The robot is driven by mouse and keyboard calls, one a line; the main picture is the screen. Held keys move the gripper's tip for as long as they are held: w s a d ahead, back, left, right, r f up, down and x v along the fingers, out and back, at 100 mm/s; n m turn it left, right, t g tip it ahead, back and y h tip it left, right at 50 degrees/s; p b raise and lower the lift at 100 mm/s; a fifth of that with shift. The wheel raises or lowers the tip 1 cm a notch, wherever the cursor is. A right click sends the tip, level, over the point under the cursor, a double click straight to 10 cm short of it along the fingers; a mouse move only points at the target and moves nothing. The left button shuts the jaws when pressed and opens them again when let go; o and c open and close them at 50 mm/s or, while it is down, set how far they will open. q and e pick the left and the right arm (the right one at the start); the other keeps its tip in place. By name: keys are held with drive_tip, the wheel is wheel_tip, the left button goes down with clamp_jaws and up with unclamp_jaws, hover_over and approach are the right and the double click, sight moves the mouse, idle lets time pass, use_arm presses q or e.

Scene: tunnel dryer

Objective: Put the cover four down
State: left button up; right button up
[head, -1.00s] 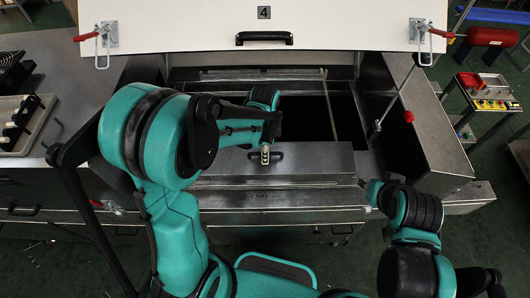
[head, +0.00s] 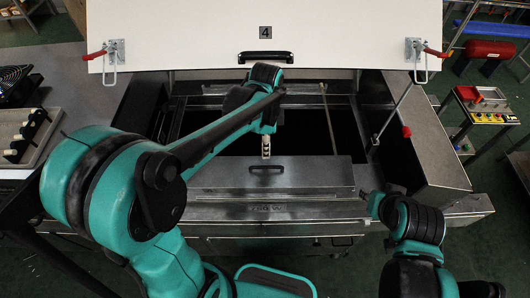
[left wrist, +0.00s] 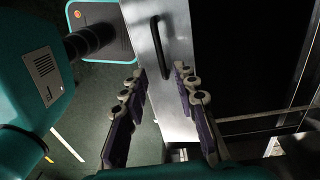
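Cover four (head: 190,42) is a white panel marked "4" at the top of the head view. It stands raised above an open dark dryer bay, with a black handle (head: 266,57) at its lower edge. My left gripper (head: 266,146) is below that handle, over the near edge of the opening, and apart from the cover. In the left wrist view, my left gripper (left wrist: 160,72) is open, its fingers apart with nothing held between them. My right gripper (head: 368,194) is low at right; its fingers are too small to read.
A steel box (head: 310,178) with a black handle lies at the bay's front; it also shows in the left wrist view (left wrist: 178,110). Red toggle clamps (head: 111,52) sit at the cover's lower corners. A slanted strut (head: 398,105) stands at right. A rack (head: 25,135) is at left.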

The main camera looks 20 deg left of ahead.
use_arm(q)
drive_tip(key=s+a+r+n+t, duration=0.2)
drive_tip(key=s+n+t, duration=0.2)
drive_tip(key=n, duration=0.3)
drive_tip(key=s+a+r+n+t, duration=0.2)
drive_tip(key=s+n+t, duration=0.1)
drive_tip(key=s+n, duration=0.3)
drive_tip(key=shift+s+a+r+n+t, duration=0.25)
drive_tip(key=shift+s+r+n+t, duration=0.15)
drive_tip(key=shift+n, duration=0.5)
